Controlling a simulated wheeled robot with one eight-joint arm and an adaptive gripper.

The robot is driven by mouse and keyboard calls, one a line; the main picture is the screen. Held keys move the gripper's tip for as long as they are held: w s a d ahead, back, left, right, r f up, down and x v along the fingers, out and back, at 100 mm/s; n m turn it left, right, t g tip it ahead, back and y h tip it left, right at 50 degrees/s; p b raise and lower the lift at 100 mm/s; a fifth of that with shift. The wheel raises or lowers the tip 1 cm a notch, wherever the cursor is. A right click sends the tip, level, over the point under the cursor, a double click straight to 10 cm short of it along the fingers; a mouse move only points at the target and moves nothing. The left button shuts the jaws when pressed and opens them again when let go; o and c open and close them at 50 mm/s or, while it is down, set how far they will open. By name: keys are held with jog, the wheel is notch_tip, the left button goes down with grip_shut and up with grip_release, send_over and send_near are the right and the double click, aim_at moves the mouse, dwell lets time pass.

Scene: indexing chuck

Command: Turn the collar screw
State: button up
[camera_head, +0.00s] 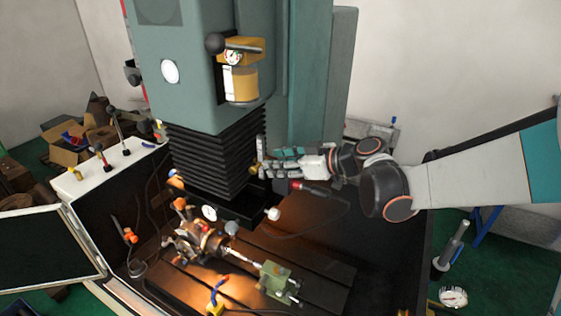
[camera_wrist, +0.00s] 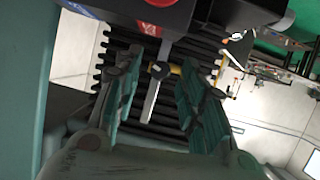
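My gripper (camera_head: 268,165) is beside the black bellows of the machine's column, at its right side in the head view. In the wrist view my gripper (camera_wrist: 160,62) has its two teal-padded fingers spread apart. Between them, near the tips, is a small dark round screw-like head with a brass-coloured shank (camera_wrist: 175,70), and a pale metal bar (camera_wrist: 152,100) hangs below it. A small brass piece (camera_head: 254,170) shows by the fingertips in the head view. I cannot tell whether this is the collar screw or whether the fingers touch it.
The indexing chuck (camera_head: 196,240) sits on the slotted table (camera_head: 318,272) below, beside a green block (camera_head: 275,279). The bellows (camera_wrist: 205,55) are close behind the fingers. A grey-framed panel (camera_head: 45,248) stands at left.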

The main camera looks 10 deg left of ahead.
grip_shut()
jog(key=shift+b, duration=0.4)
jog(key=shift+w+f+m+g+b, duration=0.15)
jog(key=shift+w+m+g+b, duration=0.05)
jog(key=shift+m+g+b, duration=0.85)
jog(key=shift+w+d+m+g+y+b, duration=0.15)
jog(key=shift+m+g+y+b, duration=0.45)
jog(key=shift+m+b, duration=0.85)
grip_release()
